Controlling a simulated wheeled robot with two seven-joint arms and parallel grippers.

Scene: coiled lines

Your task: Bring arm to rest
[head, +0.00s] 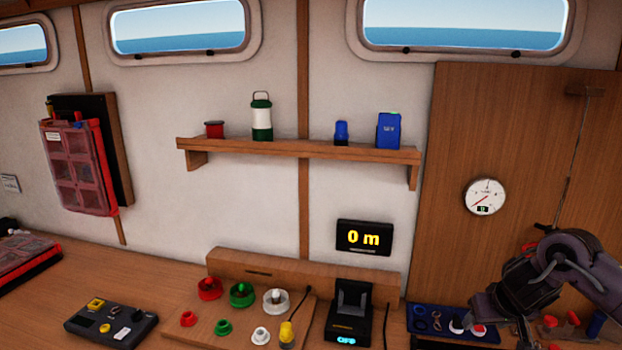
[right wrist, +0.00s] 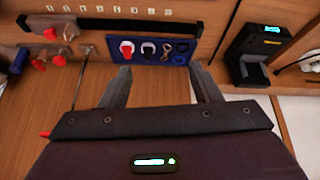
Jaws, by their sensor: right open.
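My right arm (head: 580,262) comes in from the right edge in the head view, bent over the right end of the bench. My right gripper (head: 522,332) points down there, and its tips are hard to make out in that view. In the right wrist view the same gripper (right wrist: 162,82) shows two dark fingers wide apart, with only bare wood between them. A blue tray (right wrist: 182,57) with red, white and dark round pieces lies just beyond the fingertips. My left gripper is not in view.
A wooden bench (head: 185,272) runs along the wall. On it stand a board with coloured spools (head: 241,294), a black device (head: 350,312) and a control box (head: 110,322). A shelf (head: 290,149) and a round gauge (head: 484,197) are on the wall.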

